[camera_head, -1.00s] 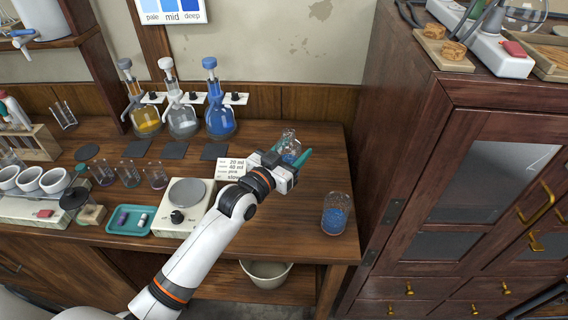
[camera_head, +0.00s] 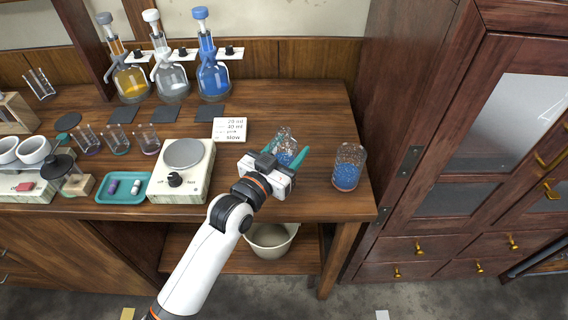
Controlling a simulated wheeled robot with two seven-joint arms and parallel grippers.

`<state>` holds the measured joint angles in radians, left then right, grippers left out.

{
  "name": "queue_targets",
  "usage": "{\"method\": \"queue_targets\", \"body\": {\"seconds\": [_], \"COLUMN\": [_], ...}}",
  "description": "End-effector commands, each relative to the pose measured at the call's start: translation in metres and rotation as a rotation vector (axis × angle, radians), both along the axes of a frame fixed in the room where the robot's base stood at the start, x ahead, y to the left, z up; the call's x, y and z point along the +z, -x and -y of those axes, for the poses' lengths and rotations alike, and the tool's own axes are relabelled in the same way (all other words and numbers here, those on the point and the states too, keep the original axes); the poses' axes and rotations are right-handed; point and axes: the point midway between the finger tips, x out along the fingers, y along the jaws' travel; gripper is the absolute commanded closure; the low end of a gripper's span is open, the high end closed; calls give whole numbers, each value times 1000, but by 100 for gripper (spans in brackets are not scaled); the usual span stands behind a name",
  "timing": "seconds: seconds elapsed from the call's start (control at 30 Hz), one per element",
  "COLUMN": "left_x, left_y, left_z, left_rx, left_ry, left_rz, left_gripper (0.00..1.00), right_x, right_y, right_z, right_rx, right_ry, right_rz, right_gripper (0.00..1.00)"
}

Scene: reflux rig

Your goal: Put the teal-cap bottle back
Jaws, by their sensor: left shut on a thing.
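My left gripper (camera_head: 285,163) is shut on a clear glass vessel (camera_head: 285,146) with blue contents, between its teal fingers. It is over the right part of the bench, left of a glass jar of blue beads (camera_head: 348,168). The vessel's lower part is hidden by the gripper, and I cannot make out a teal cap on it. At the back stand an amber flask (camera_head: 131,82), a clear flask (camera_head: 172,80) with a white cap and a blue flask (camera_head: 213,80) with a blue cap. My right gripper is not in view.
A white card (camera_head: 230,130) stands behind the gripper. A stirrer plate (camera_head: 182,168) and a teal tray (camera_head: 124,188) with small vials are to the left. Several dark pads lie before the flasks. A tall cabinet (camera_head: 430,150) closes off the right side.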

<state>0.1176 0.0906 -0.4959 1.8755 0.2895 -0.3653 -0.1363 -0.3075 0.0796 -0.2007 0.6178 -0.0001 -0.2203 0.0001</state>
Motion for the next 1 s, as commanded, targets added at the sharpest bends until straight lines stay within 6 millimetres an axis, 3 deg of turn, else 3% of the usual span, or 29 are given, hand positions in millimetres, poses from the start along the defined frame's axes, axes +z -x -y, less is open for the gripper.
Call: {"method": "queue_targets", "body": {"seconds": [0.3,0.7,0.73,0.87,1.0], "left_x": [-37,-42,-43,-42,-42], "left_y": [0,0,0,0,0], "left_z": [0,-1,-1,-1,-1], "left_rx": [0,1,1,1,1], "left_ry": [0,2,0,0,0], "left_rz": [1,2,0,0,0], "left_gripper": [80,80,45,25,25], "right_x": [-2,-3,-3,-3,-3], "right_y": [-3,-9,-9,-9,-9], "right_z": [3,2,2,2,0], "right_rx": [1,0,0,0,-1], "right_ry": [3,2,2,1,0], "right_rz": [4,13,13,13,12], "right_gripper": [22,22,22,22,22]}}
